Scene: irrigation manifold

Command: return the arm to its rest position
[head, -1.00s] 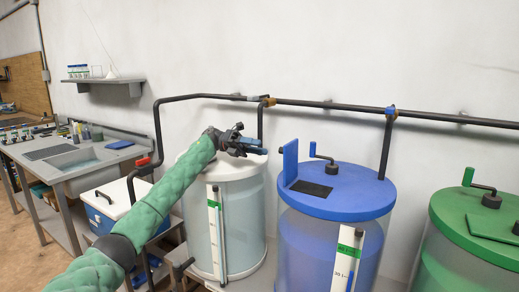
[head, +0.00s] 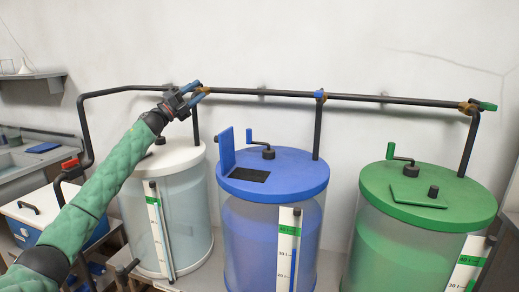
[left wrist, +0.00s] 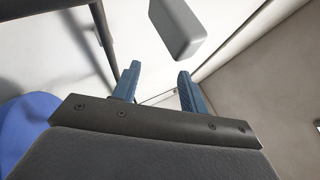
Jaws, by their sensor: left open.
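My left arm, in a green quilted sleeve, reaches in from the left in the head view. Its gripper (head: 198,88) is up at the black pipe, by the brass valve (head: 202,91) above the white-lidded tank (head: 165,158). Its two blue fingers are apart. In the left wrist view the gripper (left wrist: 158,72) is open, with nothing between its fingers. A light grey block (left wrist: 175,28) shows beyond the fingertips; I cannot tell whether it is touched. The gripper partly hides the valve in the head view. My right gripper is not in view.
The black pipe (head: 260,91) runs along the wall, with drops to the tanks. A blue-lidded tank (head: 300,180) and a green-lidded tank (head: 455,210) stand to the right. A white-lidded cooler (head: 40,206) and a sink bench stand left. The wall space above the pipe is clear.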

